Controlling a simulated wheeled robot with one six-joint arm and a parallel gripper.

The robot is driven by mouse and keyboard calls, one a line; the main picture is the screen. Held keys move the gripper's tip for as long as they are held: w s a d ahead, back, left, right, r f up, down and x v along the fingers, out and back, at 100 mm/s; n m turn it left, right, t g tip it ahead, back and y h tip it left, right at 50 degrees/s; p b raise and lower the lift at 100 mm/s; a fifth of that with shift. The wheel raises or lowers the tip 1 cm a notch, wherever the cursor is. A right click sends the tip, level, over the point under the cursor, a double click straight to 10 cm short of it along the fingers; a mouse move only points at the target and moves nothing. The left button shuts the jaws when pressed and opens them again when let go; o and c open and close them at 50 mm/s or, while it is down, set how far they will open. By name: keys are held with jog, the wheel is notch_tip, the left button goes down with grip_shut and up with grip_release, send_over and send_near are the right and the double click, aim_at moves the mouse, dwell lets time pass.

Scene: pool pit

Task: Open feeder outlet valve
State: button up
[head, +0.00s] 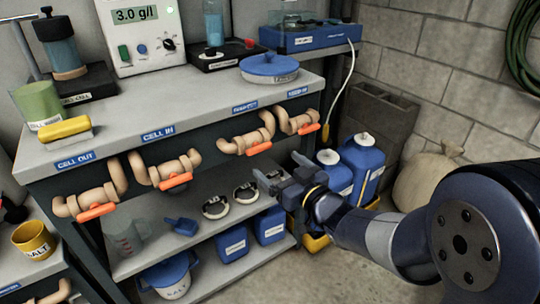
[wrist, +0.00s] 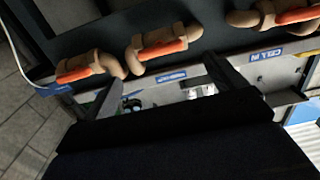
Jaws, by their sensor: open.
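Four valves on tan pipes line the bench front, each with an orange lever. In the head view the cell out valve (head: 96,211) and cell in valve (head: 176,181) are at left, under readable labels. The third valve (head: 258,148) and fourth valve (head: 309,128) are further right; their labels are too small to read surely. All levers appear to lie roughly along their pipes. My gripper (head: 282,168) is open and empty, in front of the third and fourth valves and lower. The inverted wrist view shows the third valve (wrist: 160,48) beyond the open fingers (wrist: 160,88).
The bench top (head: 210,98) holds a meter (head: 140,35) and a blue-lidded dish (head: 270,67). The lower shelf (head: 205,240) holds blue containers (head: 232,243) and a salt tub (head: 170,275). Blue jugs (head: 362,165) and a sack (head: 428,182) stand at right.

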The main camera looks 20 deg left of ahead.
aim_at(261, 151)
jog(key=v, duration=0.3)
jog(key=shift+s+d, duration=0.25)
jog(key=shift+d, duration=0.05)
jog(key=b+x, duration=0.1)
jog(key=x, duration=1)
jog(key=shift+w+a+f+b, duration=0.1)
jog(key=shift+b, duration=0.25)
jog(key=shift+m+p, duration=0.4)
jog(key=shift+p, duration=0.2)
jog(key=shift+m, duration=0.4)
